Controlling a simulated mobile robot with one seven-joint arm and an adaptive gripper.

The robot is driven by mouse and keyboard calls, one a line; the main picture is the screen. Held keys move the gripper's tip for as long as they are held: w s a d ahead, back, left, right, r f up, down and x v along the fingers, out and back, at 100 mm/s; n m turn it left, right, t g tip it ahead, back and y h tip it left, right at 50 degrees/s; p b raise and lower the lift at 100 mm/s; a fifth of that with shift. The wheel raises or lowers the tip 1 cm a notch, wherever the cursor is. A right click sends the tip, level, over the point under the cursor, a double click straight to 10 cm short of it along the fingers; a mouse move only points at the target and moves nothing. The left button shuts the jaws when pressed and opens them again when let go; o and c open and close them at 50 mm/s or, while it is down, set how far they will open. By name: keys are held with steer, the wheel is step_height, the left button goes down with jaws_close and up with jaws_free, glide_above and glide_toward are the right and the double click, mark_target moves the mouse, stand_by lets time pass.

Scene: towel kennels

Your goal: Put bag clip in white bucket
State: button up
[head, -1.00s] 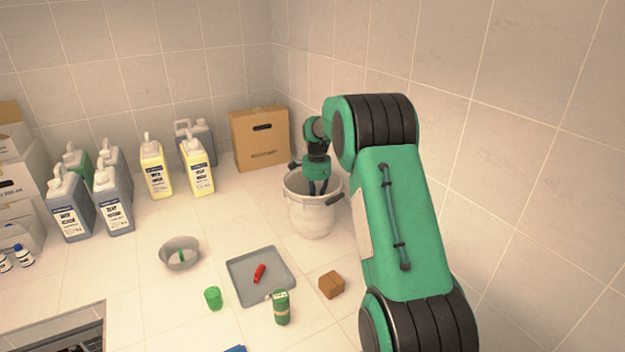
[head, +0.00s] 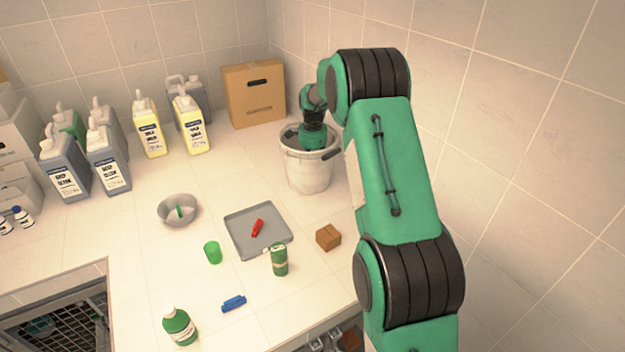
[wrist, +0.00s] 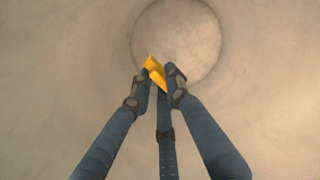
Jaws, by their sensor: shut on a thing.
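The white bucket (head: 309,172) stands on the counter at the back right in the head view. My gripper reaches down into it from above, and its fingers are hidden behind the rim there. In the wrist view my gripper (wrist: 160,80) is shut on a small yellow-orange piece, which I take for the bag clip (wrist: 155,70). The clip is held at the fingertips above the round bucket floor (wrist: 190,40), with the bucket's pale inner wall all around. I cannot tell how far the clip is above the floor.
A grey tray (head: 278,240) with a red item (head: 257,228) lies in front of the bucket. A brown box (head: 328,237), green can (head: 279,260) and grey bowl (head: 177,211) stand nearby. A cardboard box (head: 254,95) is behind; tiled walls are close.

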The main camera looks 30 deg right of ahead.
steer(key=shift+f, duration=2.5)
steer(key=o, duration=0.8)
steer(key=shift+f, duration=0.1)
step_height(320, 180, up, 12)
steer(key=shift+r+p, duration=0.1)
steer(key=shift+p, duration=0.25)
